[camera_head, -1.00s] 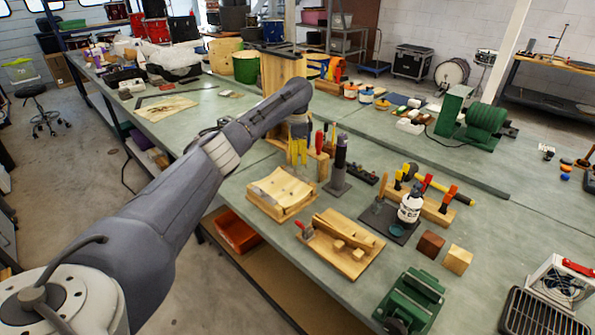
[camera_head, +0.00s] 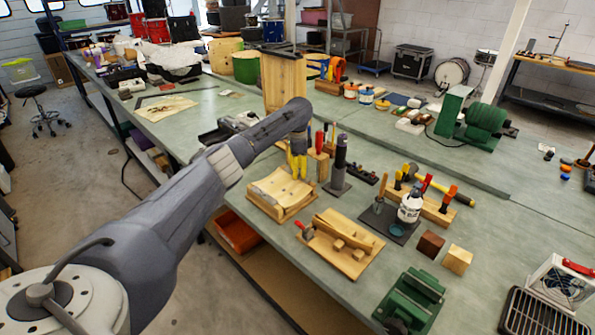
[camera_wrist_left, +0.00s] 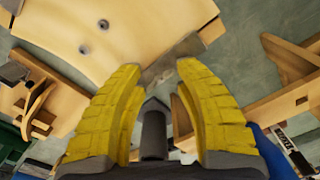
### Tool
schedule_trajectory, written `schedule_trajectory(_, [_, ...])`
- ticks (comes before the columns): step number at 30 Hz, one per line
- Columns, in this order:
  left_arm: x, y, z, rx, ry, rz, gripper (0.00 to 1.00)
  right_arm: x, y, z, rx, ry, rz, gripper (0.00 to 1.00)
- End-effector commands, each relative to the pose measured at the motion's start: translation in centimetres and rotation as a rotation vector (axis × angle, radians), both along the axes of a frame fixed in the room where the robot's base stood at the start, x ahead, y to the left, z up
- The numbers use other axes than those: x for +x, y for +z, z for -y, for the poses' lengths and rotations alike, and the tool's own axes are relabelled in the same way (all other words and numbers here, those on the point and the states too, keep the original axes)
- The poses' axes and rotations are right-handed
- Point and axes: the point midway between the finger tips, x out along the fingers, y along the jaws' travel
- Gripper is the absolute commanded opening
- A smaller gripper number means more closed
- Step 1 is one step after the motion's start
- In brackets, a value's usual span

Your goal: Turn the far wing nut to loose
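A curved pale wooden shell lies in a wooden cradle (camera_head: 268,203) on the bench. In the left wrist view the curved shell (camera_wrist_left: 150,20) fills the upper part, with two small grey round fittings (camera_wrist_left: 94,37) on its face. My left gripper (camera_head: 298,174) has yellow fingers pointing down at the far edge of the cradle. In the left wrist view the gripper (camera_wrist_left: 161,68) is open, with a small grey-brown shape between and beyond the fingertips. I cannot clearly make out the wing nuts; whether that shape is the far one cannot be told. My right gripper is out of view.
Red-handled tools stand in a wooden block (camera_head: 318,163) just right of the gripper, with a dark upright cylinder (camera_head: 341,155) beside it. A wooden jig board (camera_head: 340,247) lies nearer.

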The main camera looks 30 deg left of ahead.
Motion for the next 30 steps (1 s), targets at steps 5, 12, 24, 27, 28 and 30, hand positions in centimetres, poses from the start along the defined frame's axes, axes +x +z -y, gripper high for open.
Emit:
schedule_trajectory(5, [0.00,0.01,0.00,0.000,0.000,0.000,0.10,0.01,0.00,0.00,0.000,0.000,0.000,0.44])
schedule_trajectory(12, [-0.01,-0.01,0.06,-0.001,-0.024,-0.001,0.00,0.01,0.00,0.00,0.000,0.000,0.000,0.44])
schedule_trajectory(24, [0.00,0.01,0.06,0.000,-0.151,0.000,0.00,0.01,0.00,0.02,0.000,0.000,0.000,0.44])
schedule_trajectory(27, [0.00,0.02,0.08,-0.001,-0.150,0.001,0.00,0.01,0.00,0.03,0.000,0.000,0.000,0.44])
schedule_trajectory(28, [0.00,0.02,0.08,-0.001,-0.150,0.001,0.00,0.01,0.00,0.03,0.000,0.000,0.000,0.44])
schedule_trajectory(30, [0.00,0.02,0.08,-0.001,-0.150,0.001,0.32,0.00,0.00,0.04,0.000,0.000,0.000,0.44])
